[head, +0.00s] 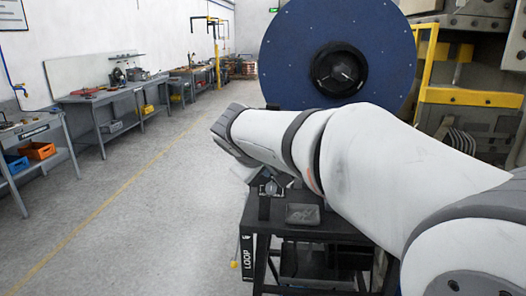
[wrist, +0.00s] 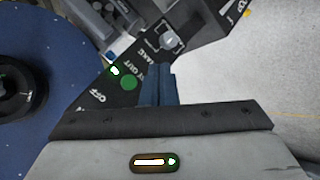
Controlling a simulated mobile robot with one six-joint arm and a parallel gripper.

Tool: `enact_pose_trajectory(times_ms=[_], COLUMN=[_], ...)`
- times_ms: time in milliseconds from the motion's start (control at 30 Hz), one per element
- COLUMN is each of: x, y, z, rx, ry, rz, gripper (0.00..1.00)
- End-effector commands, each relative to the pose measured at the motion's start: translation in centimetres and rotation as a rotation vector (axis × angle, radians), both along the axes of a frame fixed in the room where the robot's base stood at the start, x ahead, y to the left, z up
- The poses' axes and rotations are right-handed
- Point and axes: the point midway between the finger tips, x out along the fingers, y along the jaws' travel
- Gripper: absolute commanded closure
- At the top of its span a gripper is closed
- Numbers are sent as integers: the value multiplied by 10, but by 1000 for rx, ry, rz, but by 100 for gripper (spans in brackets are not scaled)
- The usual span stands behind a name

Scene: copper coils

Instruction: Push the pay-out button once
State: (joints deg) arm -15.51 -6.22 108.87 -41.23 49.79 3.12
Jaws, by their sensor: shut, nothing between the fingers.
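In the wrist view, a black control panel (wrist: 105,97) runs diagonally, with white lettering that includes "OFF" and part of "PAY OUT". A round green button (wrist: 130,83) sits beside the "OUT" lettering, and a small bright green light (wrist: 115,71) is just up and left of it. My gripper (wrist: 158,72) is shut and empty. Its fingers are over the panel just right of the green button and cover part of the lettering. I cannot tell whether they touch the panel. In the head view my arm hides the fingers and the button.
A large blue reel (head: 335,45) stands behind the black stand (head: 262,228) marked "LOOP". A pale knob (wrist: 168,42) is on the panel beyond my fingertips. Workbenches (head: 100,95) line the left wall. The floor (head: 140,200) between is clear.

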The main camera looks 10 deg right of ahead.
Motion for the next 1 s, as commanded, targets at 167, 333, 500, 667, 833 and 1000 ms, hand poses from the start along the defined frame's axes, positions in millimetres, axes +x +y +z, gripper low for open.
enact_pose_trajectory(times_ms=[167, 333, 500, 667, 833, 1000], x=[21, 44, 64, 74, 78, 78], y=[-8, -16, -22, -25, -27, -27], z=[2, 3, 1, 0, 0, 0], rx=[-1, 0, 0, 1, 1, 1], ry=[3, 2, 2, 1, 1, 1], rz=[-3, -4, -4, -3, -3, -3], gripper=[100, 100, 100, 100, 100, 100])
